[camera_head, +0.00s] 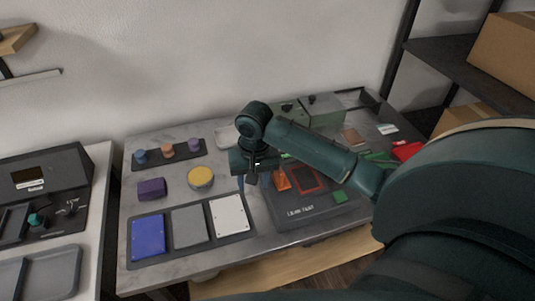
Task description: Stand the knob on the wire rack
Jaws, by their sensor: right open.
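Several small knob-like pieces stand in a dark tray at the table's back left: a blue one (140,155), an orange-brown one (167,150) and a purple one (193,145). A teal knob (36,220) sits on the dark machine at the left. I cannot tell which one is the task's knob. I cannot make out a wire rack; my right arm hides part of the table. My right gripper (254,182) is open and points down over the table, between the yellow round piece and the dark mat. My left gripper is not in view.
A yellow-topped round piece (201,178) and a purple block (151,188) lie on the grey table. In front is a tray with blue, grey and white plates (189,226). A dark mat (318,212) holds orange parts. Green boxes (318,112) stand behind; shelves rise at right.

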